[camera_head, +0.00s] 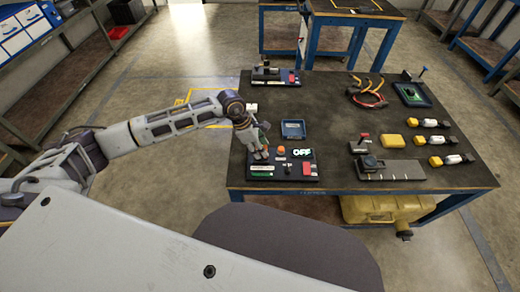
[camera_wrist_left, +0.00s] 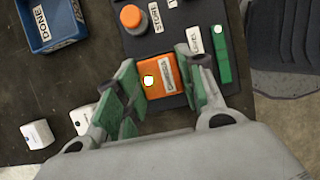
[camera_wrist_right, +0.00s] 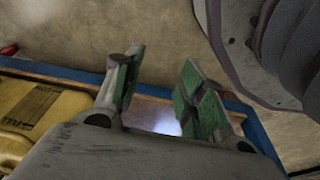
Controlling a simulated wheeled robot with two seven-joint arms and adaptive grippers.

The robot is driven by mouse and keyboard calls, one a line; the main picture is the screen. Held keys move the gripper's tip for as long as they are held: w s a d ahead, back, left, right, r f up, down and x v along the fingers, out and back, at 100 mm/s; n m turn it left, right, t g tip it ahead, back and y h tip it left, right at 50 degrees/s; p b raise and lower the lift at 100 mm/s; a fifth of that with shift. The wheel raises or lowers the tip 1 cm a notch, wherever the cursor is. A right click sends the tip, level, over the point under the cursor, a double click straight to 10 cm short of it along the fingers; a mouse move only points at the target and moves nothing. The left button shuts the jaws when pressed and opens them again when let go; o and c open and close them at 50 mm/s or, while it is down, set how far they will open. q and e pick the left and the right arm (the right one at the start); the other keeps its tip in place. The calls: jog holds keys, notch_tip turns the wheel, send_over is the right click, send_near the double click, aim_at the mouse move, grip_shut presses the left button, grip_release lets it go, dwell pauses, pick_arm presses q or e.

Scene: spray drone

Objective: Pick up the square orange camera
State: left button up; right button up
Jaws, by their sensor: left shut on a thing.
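The square orange camera (camera_wrist_left: 160,78) has a white round spot and a white label on its face. It shows in the left wrist view between the green pads of my left gripper (camera_wrist_left: 158,92), which is shut on it. In the head view the left gripper (camera_head: 259,152) is over the dark board (camera_head: 295,176) near the table's front left, and hides the camera there. Whether the camera is clear of the board cannot be told. My right gripper (camera_wrist_right: 155,98) is open and empty near the table edge, out of the head view.
A round orange knob (camera_wrist_left: 131,17) stands on the board beside the camera. A blue bin (camera_head: 293,130) marked DONE sits behind the board. White blocks (camera_wrist_left: 38,134) lie close to the left fingers. Yellow pieces and a grey device (camera_head: 385,170) are farther right.

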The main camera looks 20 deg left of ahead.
pick_arm(q)
notch_tip(320, 180, up, 7)
jog(key=shift+r+p, duration=0.1)
jog(key=shift+p, duration=0.2)
jog(key=shift+r, duration=0.6)
pick_arm(e)
jog(key=shift+s+d+f, duration=0.15)
jog(key=shift+d+f, duration=0.15)
jog(key=shift+f, duration=0.2)
jog(key=shift+s+d+f, duration=0.1)
jog(key=shift+d+f, duration=0.15)
jog(key=shift+f, duration=0.2)
jog(key=shift+s, duration=0.15)
